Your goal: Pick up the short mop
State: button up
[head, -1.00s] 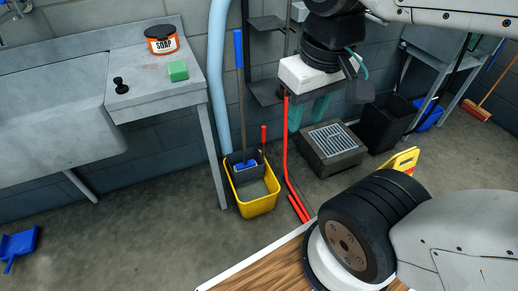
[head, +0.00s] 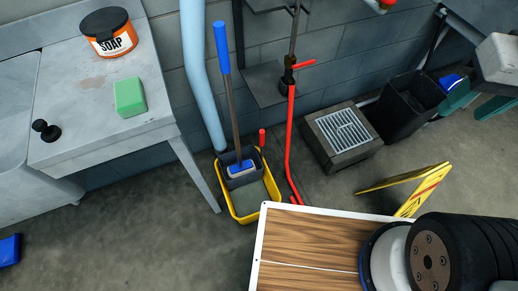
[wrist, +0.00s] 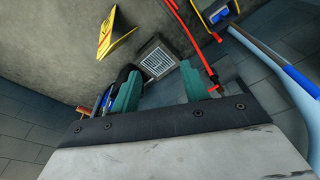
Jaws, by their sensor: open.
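The mop (head: 222,52) has a blue grip and a grey shaft and stands nearly upright. Its blue-and-white head sits in the grey wringer of the yellow bucket (head: 248,215). In the wrist view, a blue bar at the right edge looks like its grip (wrist: 302,79), beside the pale blue pipe; the bucket (wrist: 220,14) is cut off at the top. My gripper (head: 478,100) is at the right edge of the head view, well to the right of the mop. Its teal fingers are apart and empty in the wrist view (wrist: 160,88).
A pale blue pipe (head: 196,70) runs down just left of the mop. A sink counter (head: 75,85) with soap stands further left. A red pipe (head: 290,140), a floor drain (head: 345,138), a black bin (head: 405,105) and a yellow floor sign (head: 410,188) lie to the right.

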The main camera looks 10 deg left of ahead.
jog(key=w+a+f+n+t+y, duration=0.1)
jog(key=w+a+f+t, duration=0.1)
jog(key=w+a+f, duration=0.5)
jog(key=w+a+f+n+t+y, duration=0.15)
jog(key=w+a, duration=0.25)
jog(key=w, duration=0.6)
jog(key=w+a+f+n+t+y, duration=0.1)
jog(key=w+a+f+n+t, duration=0.15)
jog(key=w+a, duration=0.5)
jog(key=n+t+y, duration=0.3)
jog(key=t+y, duration=0.1)
jog(key=y, duration=0.2)
send_near(230, 86)
jog(key=w+d, duration=0.2)
jog(key=w, duration=0.7)
jog(key=s+a+f+t+y, duration=0.1)
jog(key=s+a+f+y, duration=0.25)
jog(key=s, duration=0.25)
jog(key=shift+n, duration=0.4)
jog(key=x, duration=0.7)
jog(key=shift+w+a+r, duration=0.25)
jog(key=shift+r, duration=0.15)
grip_shut()
